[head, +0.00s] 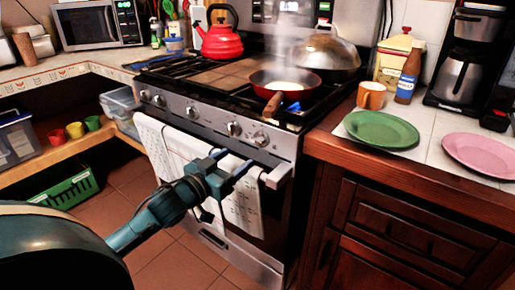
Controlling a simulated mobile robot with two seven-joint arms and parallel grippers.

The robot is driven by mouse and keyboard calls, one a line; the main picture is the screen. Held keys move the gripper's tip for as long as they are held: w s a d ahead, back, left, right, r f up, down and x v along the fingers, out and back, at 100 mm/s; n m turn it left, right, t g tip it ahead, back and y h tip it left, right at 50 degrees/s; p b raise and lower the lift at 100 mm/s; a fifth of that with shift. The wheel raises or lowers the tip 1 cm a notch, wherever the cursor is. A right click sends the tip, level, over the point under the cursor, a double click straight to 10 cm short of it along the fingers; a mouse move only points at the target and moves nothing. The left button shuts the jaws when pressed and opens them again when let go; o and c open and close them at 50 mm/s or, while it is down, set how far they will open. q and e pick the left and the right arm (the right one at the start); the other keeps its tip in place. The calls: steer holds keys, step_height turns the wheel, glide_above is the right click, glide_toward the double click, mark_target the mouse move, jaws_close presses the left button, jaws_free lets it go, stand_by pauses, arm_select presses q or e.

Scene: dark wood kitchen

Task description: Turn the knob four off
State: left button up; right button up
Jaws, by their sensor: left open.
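The stove (215,120) has a row of several round metal knobs on its front panel. At the right end are one knob (234,128) and, beside it, the rightmost knob (262,139). I cannot tell by label which is knob four. A red pan (272,84) with a wooden handle sits on the front right burner, steaming, with a blue flame beneath. My left gripper (232,161) is open and empty, in front of the oven door, below the right-end knobs and apart from them. My right gripper is out of view.
White towels (240,205) hang on the oven door handle, behind my left gripper. A red kettle (219,42) and a domed lid (325,52) stand on the stove. A green plate (381,130) and an orange mug (371,95) are on the right counter.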

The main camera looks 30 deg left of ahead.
mark_target(257, 144)
arm_select(q)
steer(key=w, duration=0.6)
steer(key=w+b, duration=0.1)
steer(key=w, duration=0.2)
steer(key=shift+w+d, duration=0.15)
steer(key=shift+d, duration=0.25)
steer(key=c, duration=0.9)
steer(key=shift+c, duration=0.2)
